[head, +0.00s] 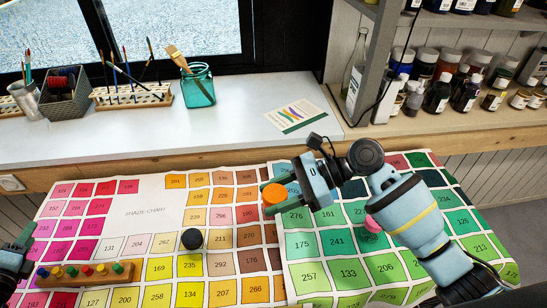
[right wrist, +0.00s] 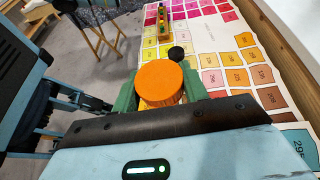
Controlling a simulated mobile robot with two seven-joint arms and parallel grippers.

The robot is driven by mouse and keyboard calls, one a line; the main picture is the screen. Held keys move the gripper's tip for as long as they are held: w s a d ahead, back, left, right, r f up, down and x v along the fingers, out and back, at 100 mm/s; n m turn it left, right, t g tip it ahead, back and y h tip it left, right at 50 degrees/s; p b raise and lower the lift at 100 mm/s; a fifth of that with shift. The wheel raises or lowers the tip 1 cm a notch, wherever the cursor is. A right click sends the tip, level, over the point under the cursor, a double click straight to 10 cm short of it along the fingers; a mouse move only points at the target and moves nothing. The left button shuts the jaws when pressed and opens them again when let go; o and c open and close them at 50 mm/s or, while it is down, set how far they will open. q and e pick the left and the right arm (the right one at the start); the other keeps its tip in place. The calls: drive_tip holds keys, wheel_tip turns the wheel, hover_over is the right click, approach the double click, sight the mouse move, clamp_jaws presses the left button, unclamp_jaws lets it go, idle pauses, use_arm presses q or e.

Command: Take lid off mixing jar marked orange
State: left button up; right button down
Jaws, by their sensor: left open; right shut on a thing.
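My right gripper (head: 277,193) is shut on a round orange lid (head: 274,197) over the shade chart. In the right wrist view the orange lid (right wrist: 160,82) sits between the green fingers, its flat top facing the camera. A yellowish band shows just below it; I cannot tell whether a jar is under the lid. My left gripper (head: 16,262) is open at the left edge of the head view, partly cut off. A jar with a black top (head: 192,239) stands on the chart. A pink-topped jar (head: 372,225) is partly hidden behind my right arm.
A wooden rack with coloured pegs (head: 84,273) lies at the front left. The shade chart (head: 146,213) covers the table. On the sill behind stand a teal brush jar (head: 198,88), brush holders and a card (head: 297,119). Shelves of bottles (head: 468,92) are at the right.

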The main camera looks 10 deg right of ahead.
use_arm(q)
drive_tip(key=w+d+r+m+g+h, duration=0.25)
drive_tip(key=d+r+m+h, duration=0.35)
drive_tip(key=d, duration=0.7)
drive_tip(key=w+d+r+m+g+h, duration=0.1)
drive_tip(key=w+d+r+m+h, duration=0.4)
drive_tip(key=d, duration=0.8)
drive_tip(key=w+d+r+m+g+h, duration=0.2)
drive_tip(key=d+r+m+h, duration=0.45)
drive_tip(key=d, duration=0.55)
wheel_tip(320, 180, up, 9)
drive_tip(key=m+g+y, duration=0.5)
drive_tip(key=m+g, duration=0.9)
drive_tip(key=m, duration=0.5)
hover_over(274, 194)
drive_tip(key=s+r+m+t+y, duration=0.2)
drive_tip(key=s+m+t+y, duration=0.2)
drive_tip(key=m+t+y, duration=0.5)
drive_tip(key=shift+w+f+n+g+y, duration=0.35)
drive_tip(key=shift+w+f, duration=0.25)
drive_tip(key=shift+f, duration=1.35)
drive_tip(key=shift+w+f+n+g+y, duration=0.35)
drive_tip(key=shift+w+f+g, duration=0.2)
drive_tip(key=shift+f, duration=1.45)
drive_tip(key=shift+w+f+n+g+y, duration=0.3)
drive_tip(key=shift+w+f, duration=0.35)
drive_tip(key=shift+f, duration=1.3)
drive_tip(key=shift+c, duration=0.2)
